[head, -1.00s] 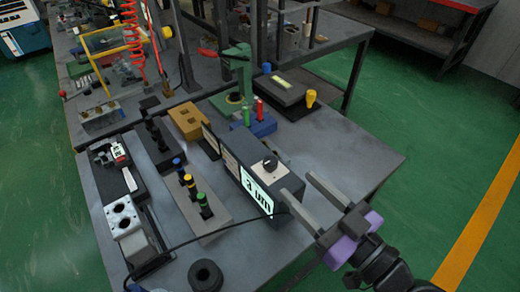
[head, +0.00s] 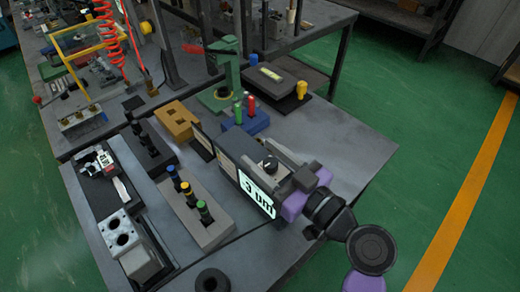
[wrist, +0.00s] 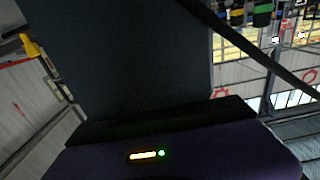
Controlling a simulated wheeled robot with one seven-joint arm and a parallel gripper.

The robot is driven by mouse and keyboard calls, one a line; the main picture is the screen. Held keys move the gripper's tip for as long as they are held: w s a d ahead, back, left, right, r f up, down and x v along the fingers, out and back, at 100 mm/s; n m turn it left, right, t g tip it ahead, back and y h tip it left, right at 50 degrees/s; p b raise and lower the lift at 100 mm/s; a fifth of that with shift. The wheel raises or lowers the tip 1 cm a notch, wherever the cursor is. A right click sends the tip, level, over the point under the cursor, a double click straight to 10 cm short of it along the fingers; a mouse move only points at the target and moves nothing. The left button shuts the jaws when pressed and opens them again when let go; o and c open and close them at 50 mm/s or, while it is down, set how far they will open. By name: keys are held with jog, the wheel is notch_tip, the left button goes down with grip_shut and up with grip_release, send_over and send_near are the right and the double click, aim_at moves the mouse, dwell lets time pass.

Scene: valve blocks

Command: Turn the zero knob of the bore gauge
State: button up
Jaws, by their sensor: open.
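The bore gauge is a dark box with a lit display (head: 257,193) on its front, which seems to read 3 µm. Its zero knob (head: 269,164), black on a pale plate, is on the top face. My gripper (head: 275,166), with purple finger bases, is open and reaches over the top of the box from the right. One grey finger passes behind the knob; the nearer finger is harder to make out. Whether either finger touches the knob cannot be told. In the wrist view a large dark surface fills the middle and the knob does not show.
Left of the gauge stands a grey block with coloured-top plugs (head: 187,196). A blue block with green and red pins (head: 246,119) and a green stand (head: 226,72) are behind it. A black ring (head: 212,281) lies in front. The tabletop at right is clear.

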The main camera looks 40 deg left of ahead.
jog(key=shift+a, duration=0.6)
grip_shut()
jog(key=shift+f+b, duration=0.1)
jog(key=shift+b, duration=0.4)
